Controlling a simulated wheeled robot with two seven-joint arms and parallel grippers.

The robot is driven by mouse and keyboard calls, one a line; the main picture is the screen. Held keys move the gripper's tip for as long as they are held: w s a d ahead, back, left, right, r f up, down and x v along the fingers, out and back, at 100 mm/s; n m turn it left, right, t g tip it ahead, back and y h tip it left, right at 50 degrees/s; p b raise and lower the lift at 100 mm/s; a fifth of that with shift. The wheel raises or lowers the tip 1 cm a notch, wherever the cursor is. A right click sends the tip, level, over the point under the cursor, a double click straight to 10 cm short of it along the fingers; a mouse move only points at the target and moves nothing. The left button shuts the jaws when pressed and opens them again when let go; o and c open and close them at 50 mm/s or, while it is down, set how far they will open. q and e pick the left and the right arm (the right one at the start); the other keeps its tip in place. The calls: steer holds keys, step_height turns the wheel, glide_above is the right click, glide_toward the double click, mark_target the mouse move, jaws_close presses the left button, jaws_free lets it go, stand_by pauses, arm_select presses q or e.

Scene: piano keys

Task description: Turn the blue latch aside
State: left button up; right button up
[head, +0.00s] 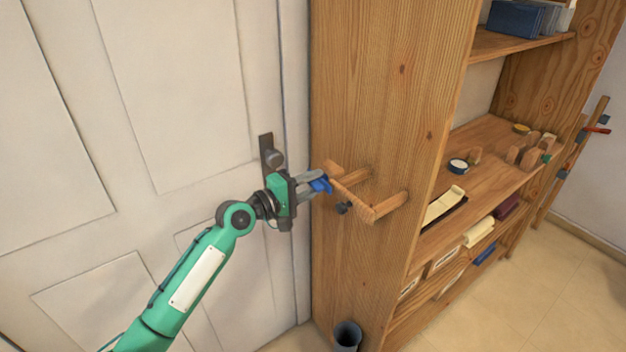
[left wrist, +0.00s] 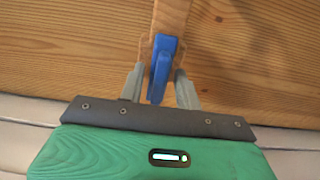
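In the left wrist view the latch (left wrist: 160,68) lies lengthwise between my two grey fingers, in front of a wooden strip. My left gripper (head: 314,184) is at the latch, with one finger on each side of it. In the left wrist view (left wrist: 160,78) narrow gaps seem to show between fingers and latch, so it looks open around it. Contact is hard to judge. My right gripper is not in view.
A white panelled door (head: 170,90) with a dark handle (head: 274,157) stands behind my left arm. Wooden pegs and a dark knob (head: 343,208) are beside the latch. The bookcase (head: 390,90) holds small items on its shelves. A dark bin (head: 347,335) stands below.

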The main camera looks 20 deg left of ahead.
arm_select(q)
steer(key=shift+w+d, duration=0.15)
steer(key=shift+w, duration=0.05)
jaws_close()
